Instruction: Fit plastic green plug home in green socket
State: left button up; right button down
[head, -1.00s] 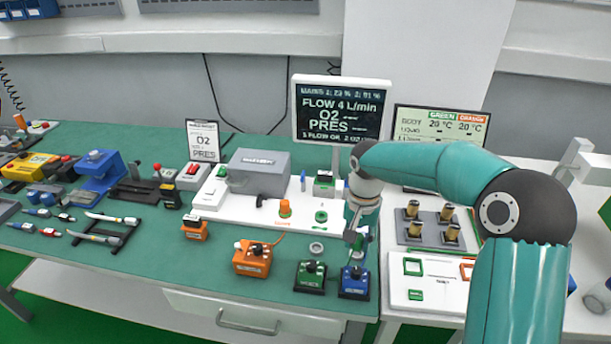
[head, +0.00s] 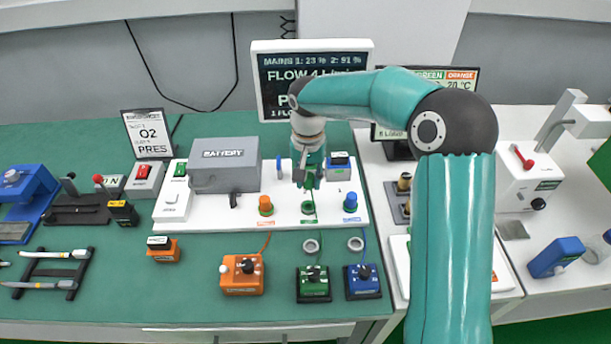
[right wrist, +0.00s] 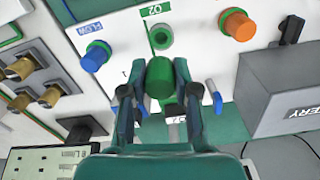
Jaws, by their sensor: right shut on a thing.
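The green plug (right wrist: 160,78) is a short green cylinder between the fingers of my right gripper (right wrist: 165,100) in the right wrist view. The gripper is shut on it. The green socket (right wrist: 161,38), a green ring with a dark hole, shows bare just above the plug in that view, with a gap between them in the picture. In the head view the right gripper (head: 308,182) points down over the white board, and the green socket (head: 308,208) is right below it. The fingers mostly hide the plug there. My left gripper is not in view.
On the white board (head: 185,225), an orange plug (head: 265,205) stands left of the socket and a blue plug (head: 350,202) right of it. A grey battery box (head: 225,165) stands behind left. Green (head: 313,283) and blue (head: 362,281) boxes sit in front.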

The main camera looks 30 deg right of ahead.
aim_at(308, 176)
jog(key=shift+w+f, duration=0.1)
jog(key=shift+w, duration=0.05)
jog(key=shift+f+b, duration=2.3)
jog(key=shift+f, duration=0.6)
jog(key=shift+f+b, duration=0.9)
jog(key=shift+f, duration=0.1)
jog(key=c, duration=0.8)
grip_release()
jog(key=shift+r, duration=0.15)
notch_tip(308, 176, up, 12)
jog(key=shift+f, duration=0.15)
